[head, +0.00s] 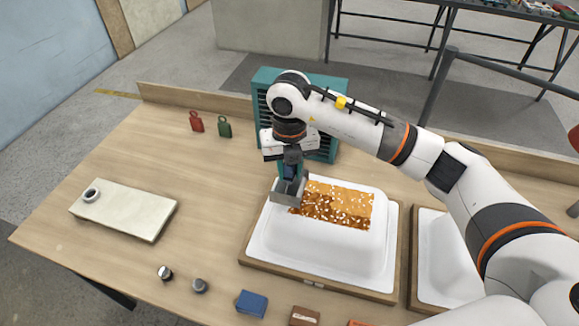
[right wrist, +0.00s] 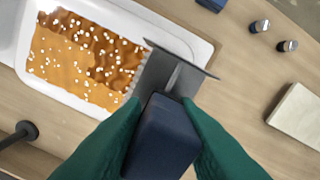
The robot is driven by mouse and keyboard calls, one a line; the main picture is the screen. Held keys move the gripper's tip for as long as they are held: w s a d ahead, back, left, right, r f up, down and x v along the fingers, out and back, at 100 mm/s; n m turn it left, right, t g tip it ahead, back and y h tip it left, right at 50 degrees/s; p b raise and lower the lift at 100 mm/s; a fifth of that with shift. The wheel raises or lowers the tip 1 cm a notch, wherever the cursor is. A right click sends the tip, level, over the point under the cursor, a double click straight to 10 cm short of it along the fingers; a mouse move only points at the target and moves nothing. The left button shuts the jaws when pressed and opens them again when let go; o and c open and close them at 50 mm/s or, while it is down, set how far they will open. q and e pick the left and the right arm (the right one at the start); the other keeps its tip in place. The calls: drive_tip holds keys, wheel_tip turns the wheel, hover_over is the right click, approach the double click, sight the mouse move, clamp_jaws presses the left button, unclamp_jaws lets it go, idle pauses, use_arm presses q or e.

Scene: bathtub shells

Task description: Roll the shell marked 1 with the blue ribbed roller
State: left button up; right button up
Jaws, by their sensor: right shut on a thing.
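A white bathtub shell (head: 310,250) lies upside down on a wooden-edged base (head: 270,272) at the middle right of the table. An orange-brown patch with white flecks (head: 340,206) covers part of its top; the patch also shows in the right wrist view (right wrist: 80,58). A small label on the base's front edge is too small to read. My right gripper (head: 291,170) is shut on a tool with a dark blue handle (right wrist: 162,138) and a grey metal head (head: 287,192). My left gripper is out of view.
A second white shell (head: 436,262) stands close on the right. A teal slatted box (head: 330,88) stands behind. Red (head: 196,122) and green (head: 224,128) padlocks, a pale board (head: 125,212), small metal cylinders (head: 200,286) and a blue block (head: 252,304) lie around.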

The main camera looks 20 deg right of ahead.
sight(290, 178)
drive_tip(key=shift+f+b, duration=1.25)
drive_tip(key=shift+f, duration=0.2)
idle(0.3)
drive_tip(key=shift+f, duration=0.1)
idle(0.8)
